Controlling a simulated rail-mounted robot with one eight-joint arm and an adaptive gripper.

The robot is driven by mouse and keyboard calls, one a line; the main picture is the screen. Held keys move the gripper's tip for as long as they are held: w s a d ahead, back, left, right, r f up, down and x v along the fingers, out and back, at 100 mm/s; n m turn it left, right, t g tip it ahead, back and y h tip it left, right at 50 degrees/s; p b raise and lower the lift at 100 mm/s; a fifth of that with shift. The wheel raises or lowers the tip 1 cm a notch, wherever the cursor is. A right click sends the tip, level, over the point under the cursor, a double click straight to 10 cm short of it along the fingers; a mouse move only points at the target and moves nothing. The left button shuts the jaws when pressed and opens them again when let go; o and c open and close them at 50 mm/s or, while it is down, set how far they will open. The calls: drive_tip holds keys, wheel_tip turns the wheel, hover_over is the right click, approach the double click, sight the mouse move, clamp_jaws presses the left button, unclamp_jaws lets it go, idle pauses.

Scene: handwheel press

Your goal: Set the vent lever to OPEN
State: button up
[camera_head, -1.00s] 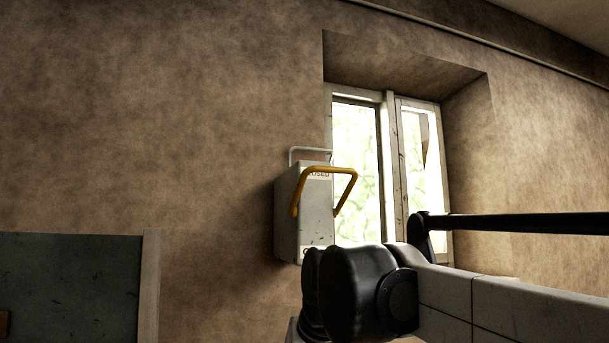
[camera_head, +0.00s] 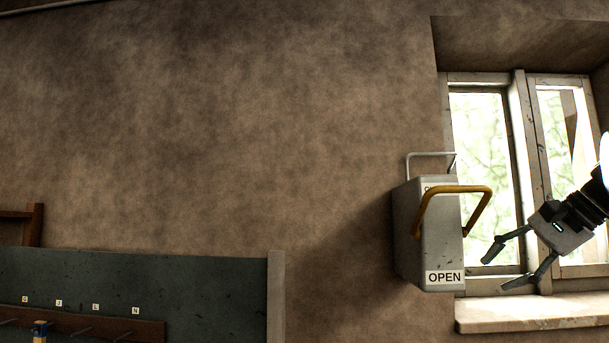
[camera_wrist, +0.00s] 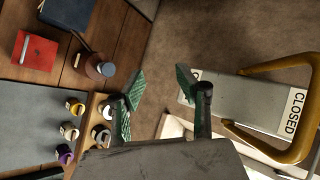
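The vent box (camera_head: 410,245) is a grey box on the wall beside the window. Its yellow U-shaped lever (camera_head: 455,189) juts out at the upper part, crossing in front of the upper label. The OPEN label (camera_head: 445,278) is at the bottom of the front face. In the wrist view, the yellow lever (camera_wrist: 290,155) is at the right, by the CLOSED label (camera_wrist: 293,111). My gripper (camera_head: 494,267) is open and empty, to the right of the box and lower than the lever bar, apart from it. In the wrist view, its fingers (camera_wrist: 163,92) are spread left of the lever.
A window (camera_head: 482,170) and pale sill (camera_head: 530,312) lie behind and below my gripper. A grey wire bracket (camera_head: 430,154) tops the box. A dark board with a labelled peg rail (camera_head: 80,326) stands at lower left. The wrist view shows bottles (camera_wrist: 100,67) and a red item (camera_wrist: 34,50).

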sight(465, 188)
drive_tip(key=d+r+m+t+y+p, duration=0.15)
drive_tip(key=d+r, duration=0.25)
drive_tip(key=r, duration=0.5)
drive_tip(key=d+r+n+t+y+p, duration=0.1)
drive_tip(key=d+r+t+y+p, duration=0.15)
drive_tip(key=r, duration=0.55)
drive_tip(key=shift+m+t, duration=0.25)
drive_tip(key=shift+t, duration=0.05)
drive_tip(key=p+x, duration=0.2)
drive_tip(key=x, duration=1)
drive_tip(key=shift+w+a+f, duration=0.1)
drive_tip(key=shift+w+a, duration=0.1)
drive_tip(key=shift+w, duration=0.15)
clamp_jaws()
